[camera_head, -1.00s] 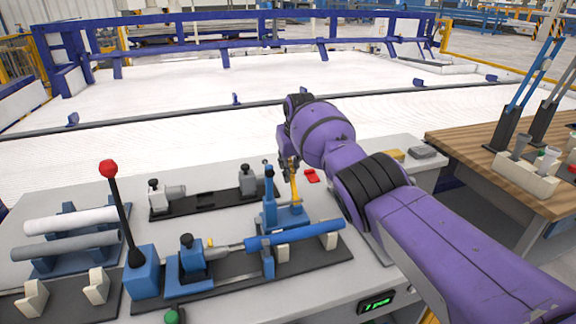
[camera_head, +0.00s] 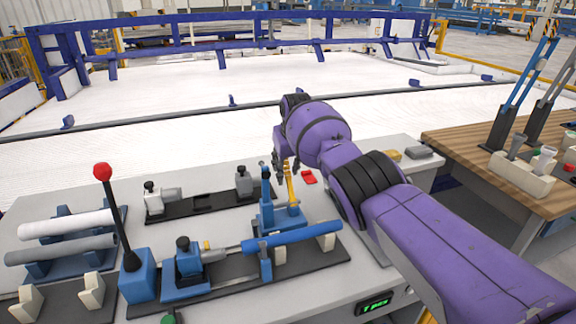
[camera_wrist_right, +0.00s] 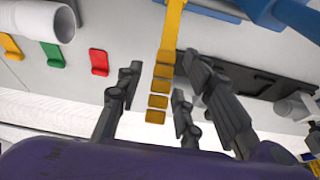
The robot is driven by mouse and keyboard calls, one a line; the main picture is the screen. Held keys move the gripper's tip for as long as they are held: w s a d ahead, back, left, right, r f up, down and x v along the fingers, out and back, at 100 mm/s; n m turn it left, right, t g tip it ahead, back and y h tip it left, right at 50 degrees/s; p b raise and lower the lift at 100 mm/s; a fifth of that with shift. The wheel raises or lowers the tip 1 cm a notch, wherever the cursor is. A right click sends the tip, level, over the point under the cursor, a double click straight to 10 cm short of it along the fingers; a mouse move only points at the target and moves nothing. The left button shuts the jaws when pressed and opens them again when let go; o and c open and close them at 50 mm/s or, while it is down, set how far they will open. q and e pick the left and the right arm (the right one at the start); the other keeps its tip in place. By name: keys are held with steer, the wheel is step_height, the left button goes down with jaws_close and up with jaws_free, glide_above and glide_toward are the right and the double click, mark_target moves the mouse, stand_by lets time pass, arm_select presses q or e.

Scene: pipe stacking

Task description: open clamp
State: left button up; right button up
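The clamp (camera_head: 267,217) is a blue fixture behind the blue pipe (camera_head: 300,233), with an upright yellow handle (camera_head: 291,186). The ridged end of the handle also shows in the right wrist view (camera_wrist_right: 158,95). My right gripper (camera_head: 281,170) is beside the top of the handle. In the right wrist view my right gripper (camera_wrist_right: 157,82) is open, its dark fingers spread left and right of the handle, with a visible gap on each side. Contact cannot be confirmed. My left gripper is out of view.
A red-knobbed lever (camera_head: 102,172) stands at the left front. White and grey pipes (camera_head: 66,224) lie on a rack at far left. A black-based fixture (camera_head: 200,203) is left of the clamp. A wooden table (camera_head: 480,145) is at right.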

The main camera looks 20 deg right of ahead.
mark_target(291, 187)
steer(key=v, duration=1.2)
steer(key=shift+d, duration=0.1)
